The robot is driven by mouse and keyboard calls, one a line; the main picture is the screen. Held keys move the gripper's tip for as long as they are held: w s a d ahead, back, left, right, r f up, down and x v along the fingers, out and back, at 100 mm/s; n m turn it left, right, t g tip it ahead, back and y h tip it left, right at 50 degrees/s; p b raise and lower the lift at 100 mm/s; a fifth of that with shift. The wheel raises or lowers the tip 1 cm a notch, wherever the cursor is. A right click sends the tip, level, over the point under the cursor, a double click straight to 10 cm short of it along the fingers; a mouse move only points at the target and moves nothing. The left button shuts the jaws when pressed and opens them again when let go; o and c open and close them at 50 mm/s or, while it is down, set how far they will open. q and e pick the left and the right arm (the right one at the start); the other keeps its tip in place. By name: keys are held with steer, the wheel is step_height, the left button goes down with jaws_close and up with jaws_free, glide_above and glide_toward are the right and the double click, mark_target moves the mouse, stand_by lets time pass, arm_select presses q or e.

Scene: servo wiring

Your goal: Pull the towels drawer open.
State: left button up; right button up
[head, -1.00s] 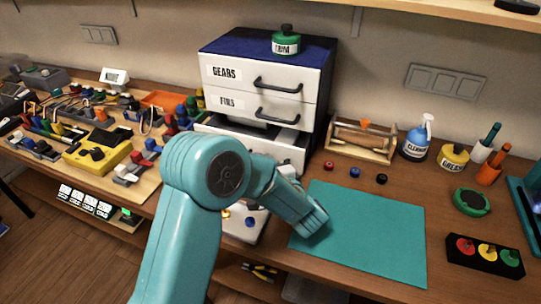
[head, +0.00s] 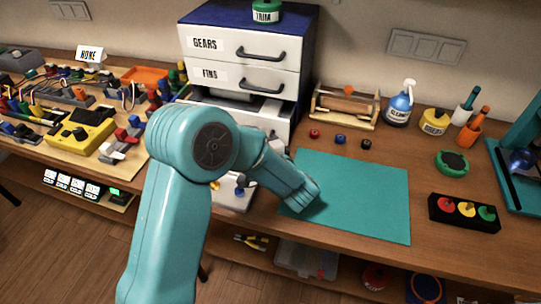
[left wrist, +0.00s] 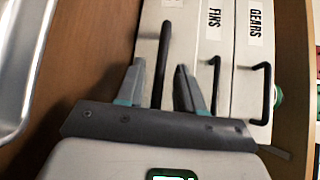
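The white drawer cabinet (head: 308,50) has a blue top. Its upper drawers are labelled GEARS (head: 228,44) and FINS (head: 230,76). The third drawer (head: 278,128), below FINS, stands out a little from them, with a dark gap above its front; my left arm covers much of it. In the left wrist view this drawer (left wrist: 148,45) is left of FINS, its label cut off at the top edge. Its dark handle (left wrist: 164,50) runs between the fingers of my left gripper (left wrist: 159,88), which is open with gaps beside the handle. My right gripper is not in view.
A teal mat (head: 365,195) lies right of my arm. A pale tray (head: 235,197) with small parts lies in front of the cabinet, partly hidden. A wooden rack (head: 345,108) and a spray bottle (head: 398,105) stand right of the cabinet. A yellow device (head: 80,135) is at left.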

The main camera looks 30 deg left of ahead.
arm_select(q)
steer(key=v, duration=1.4)
steer(key=shift+d, duration=0.2)
steer(key=shift+s+f, duration=0.1)
